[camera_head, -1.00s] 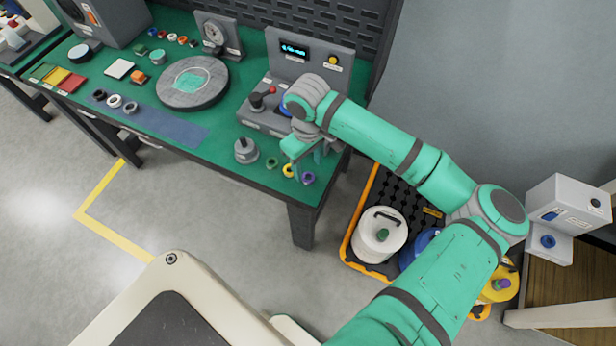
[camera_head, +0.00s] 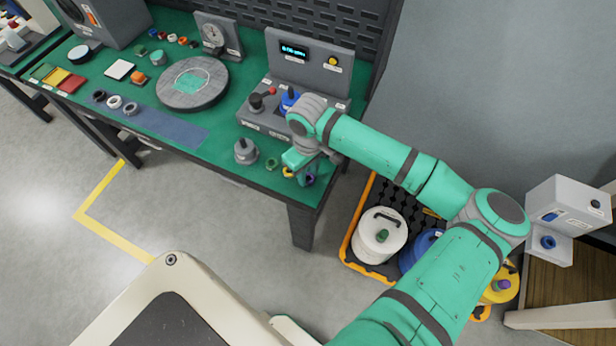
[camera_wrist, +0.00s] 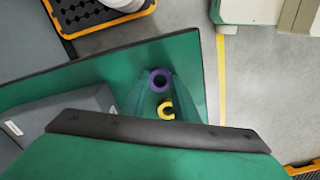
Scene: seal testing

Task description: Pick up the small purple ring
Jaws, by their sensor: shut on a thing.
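The small purple ring (camera_head: 311,180) is at the front right corner of the green bench, partly hidden by my gripper (camera_head: 304,178) in the head view. In the wrist view the purple ring (camera_wrist: 160,80) lies between my teal fingertips (camera_wrist: 160,86), which are shut on it. It appears at bench height; I cannot tell whether it is clear of the surface. A yellow ring (camera_head: 288,172) is close beside my gripper, and in the wrist view the yellow ring (camera_wrist: 166,109) shows just below the purple one.
A green ring (camera_head: 271,163) and a grey knobbed fixture (camera_head: 246,151) stand to the left. A grey test station (camera_head: 268,122) with a display and joystick is behind. The bench edge is close. A black tray with orange rim (camera_head: 349,232) holds canisters on the floor.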

